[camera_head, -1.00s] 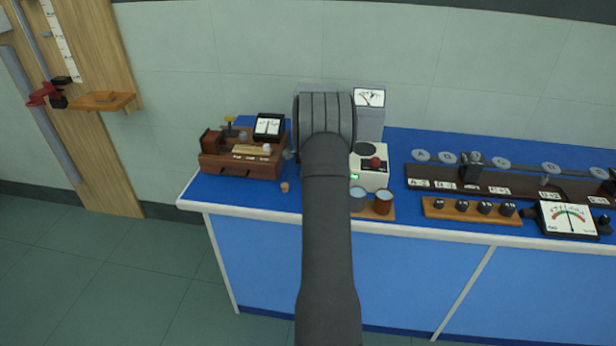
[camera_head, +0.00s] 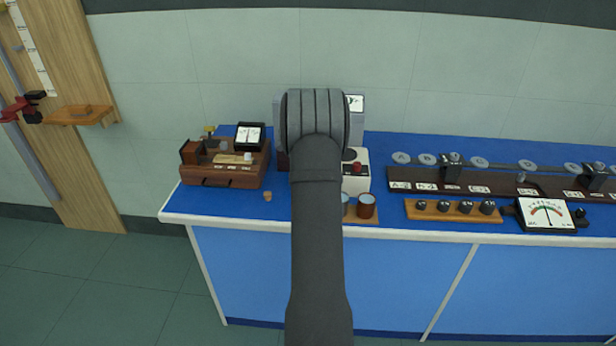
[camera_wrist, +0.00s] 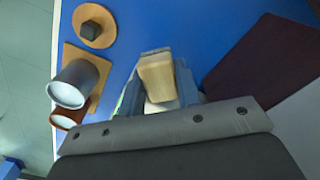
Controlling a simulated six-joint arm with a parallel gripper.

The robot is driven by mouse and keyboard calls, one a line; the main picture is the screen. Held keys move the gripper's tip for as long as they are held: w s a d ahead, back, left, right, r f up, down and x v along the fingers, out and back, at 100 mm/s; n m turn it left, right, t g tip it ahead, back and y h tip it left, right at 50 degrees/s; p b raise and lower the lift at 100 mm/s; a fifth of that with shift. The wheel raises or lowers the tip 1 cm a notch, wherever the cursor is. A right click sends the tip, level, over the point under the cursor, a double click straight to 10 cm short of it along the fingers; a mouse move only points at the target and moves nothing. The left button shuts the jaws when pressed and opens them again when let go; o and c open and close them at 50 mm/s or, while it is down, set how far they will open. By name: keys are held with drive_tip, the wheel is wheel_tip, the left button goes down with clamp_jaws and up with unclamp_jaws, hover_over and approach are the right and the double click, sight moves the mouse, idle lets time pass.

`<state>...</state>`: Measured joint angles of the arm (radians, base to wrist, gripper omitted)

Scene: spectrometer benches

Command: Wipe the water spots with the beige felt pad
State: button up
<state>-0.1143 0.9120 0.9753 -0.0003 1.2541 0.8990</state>
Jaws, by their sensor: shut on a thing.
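In the wrist view my gripper (camera_wrist: 158,82) is shut on a beige block, the felt pad (camera_wrist: 156,72), held between bluish-grey fingers over the blue bench top (camera_wrist: 215,30). I cannot tell whether the pad touches the surface. In the head view my arm hides the gripper and pad; the blue bench top (camera_head: 290,206) shows on both sides of it. I can make out no water spots in either view.
A grey cup (camera_wrist: 80,83) and a brown cup (camera_wrist: 68,116) stand close beside the gripper on a wooden board (camera_wrist: 103,70). A wooden instrument box (camera_head: 225,166) stands left of my arm. A pointer meter (camera_head: 547,214) and a row of dark knobs (camera_head: 456,208) are on the right.

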drive_tip(key=shift+r, duration=1.05)
drive_tip(key=shift+s+r, duration=0.2)
drive_tip(key=shift+s, duration=0.05)
drive_tip(key=s+d+n, duration=0.5)
drive_tip(key=s+d, duration=0.2)
drive_tip(key=s, duration=0.4)
drive_tip(key=shift+d+n, duration=0.3)
drive_tip(key=shift+d, duration=0.1)
